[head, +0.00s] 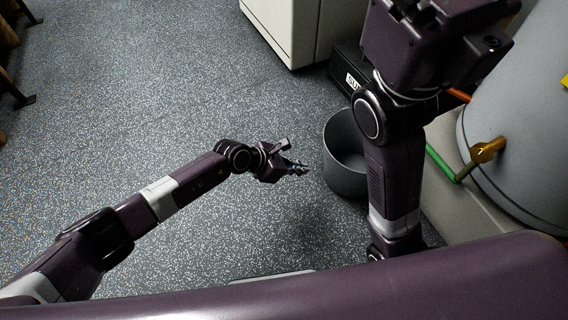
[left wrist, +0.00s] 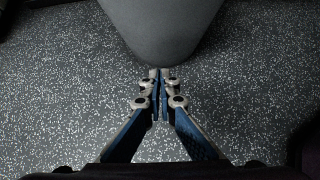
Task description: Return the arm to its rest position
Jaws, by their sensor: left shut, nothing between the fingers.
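My left arm reaches in from the left in the head view, and its gripper (head: 298,169) is over the speckled floor, just left of a grey bin. In the left wrist view the left gripper's fingers (left wrist: 160,78) are together and hold nothing. My right arm stands on the right side of the head view, in front of part of the bin. The right gripper does not show in either view.
The open grey bin (head: 345,172) stands on the floor; its side also shows in the left wrist view (left wrist: 162,28). A black box (head: 349,72), a white cabinet (head: 284,25) and a large grey tank (head: 528,120) with a brass valve (head: 487,150) are beyond.

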